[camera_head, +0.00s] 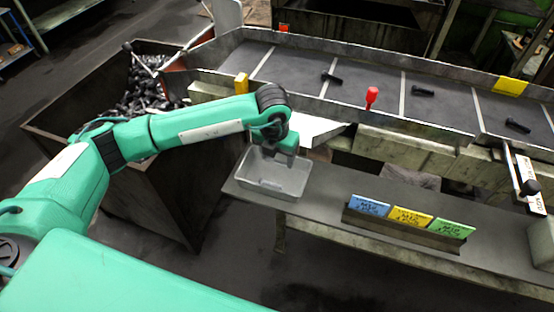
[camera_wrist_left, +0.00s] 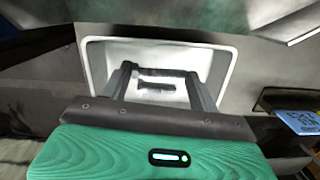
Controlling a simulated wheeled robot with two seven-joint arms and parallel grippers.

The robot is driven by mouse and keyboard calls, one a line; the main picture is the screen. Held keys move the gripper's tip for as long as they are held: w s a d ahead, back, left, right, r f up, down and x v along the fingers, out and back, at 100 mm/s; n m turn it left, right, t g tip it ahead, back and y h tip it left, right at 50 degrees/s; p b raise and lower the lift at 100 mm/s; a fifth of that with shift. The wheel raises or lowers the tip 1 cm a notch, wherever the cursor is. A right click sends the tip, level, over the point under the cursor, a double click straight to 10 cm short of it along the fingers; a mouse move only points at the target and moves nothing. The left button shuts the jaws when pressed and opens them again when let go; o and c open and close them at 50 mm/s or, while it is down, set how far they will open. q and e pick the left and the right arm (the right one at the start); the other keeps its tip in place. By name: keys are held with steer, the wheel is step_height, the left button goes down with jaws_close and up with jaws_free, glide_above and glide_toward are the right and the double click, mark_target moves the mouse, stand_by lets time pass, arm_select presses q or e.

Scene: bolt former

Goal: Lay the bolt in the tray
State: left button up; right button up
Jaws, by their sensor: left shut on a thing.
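The grey tray (camera_head: 268,190) stands on the left end of the bench below the conveyor. My left gripper (camera_head: 278,154) points down over the tray's back part. In the left wrist view, the tray (camera_wrist_left: 226,62) opens pale below the two fingers of my left gripper (camera_wrist_left: 160,85). A small dark bolt (camera_wrist_left: 157,86) shows between the fingertips, lying crosswise, with the tray's floor behind it. The gripper is shut on the bolt. The bolt's height above the floor is hard to tell. In the head view the bolt is hidden. My right gripper is not in view.
A conveyor (camera_head: 300,70) with several dark bolts runs behind the bench. A large bin (camera_head: 165,185) of bolts stands left of the tray. Blue, yellow and green cards (camera_head: 409,217) stand on the bench (camera_head: 325,215) right of the tray. A red knob (camera_head: 371,97) sticks up from the conveyor's edge.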

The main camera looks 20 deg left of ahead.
mark_target(277, 161)
arm_select(q)
step_height(277, 161, down, 2)
steer(key=shift+f, duration=0.7)
steer(key=shift+f+b, duration=0.25)
steer(key=shift+b, duration=0.25)
steer(key=o, duration=1.1)
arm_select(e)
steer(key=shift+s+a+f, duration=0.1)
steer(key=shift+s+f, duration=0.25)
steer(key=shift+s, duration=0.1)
arm_select(q)
steer(key=shift+r, duration=0.1)
